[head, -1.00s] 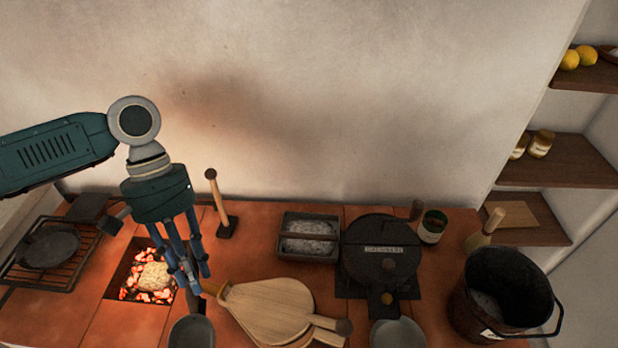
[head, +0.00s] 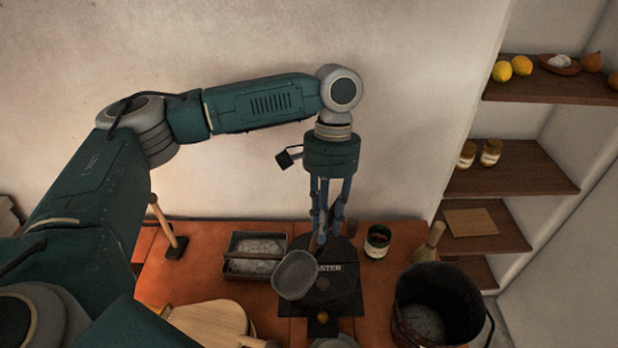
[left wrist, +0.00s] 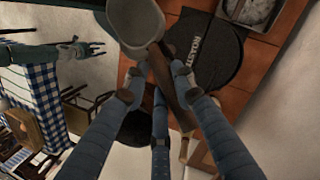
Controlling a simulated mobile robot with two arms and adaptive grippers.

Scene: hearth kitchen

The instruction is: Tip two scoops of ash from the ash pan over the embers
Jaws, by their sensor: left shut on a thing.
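My left gripper (head: 322,238) is shut on the wooden handle (left wrist: 176,92) of a grey metal scoop. The scoop's bowl (head: 295,275) hangs in front of the black round lid in the head view and shows at the top of the left wrist view (left wrist: 136,20). I cannot tell whether ash lies in it. The ash pan (head: 232,268), a rectangular grey tin holding pale ash, sits left of the scoop. Its corner shows in the left wrist view (left wrist: 277,25). The embers are not visible now. A small gripper, seemingly my right (left wrist: 97,48), shows far off; its jaw state is unclear.
The black round lidded iron (head: 345,262) lies under the scoop. A tin (head: 377,241), a brush (head: 431,243) and a dark bucket (head: 440,325) stand to its right. A wooden board (head: 208,325) lies in front of the pan; a wooden-handled tool (head: 164,225) stands at left.

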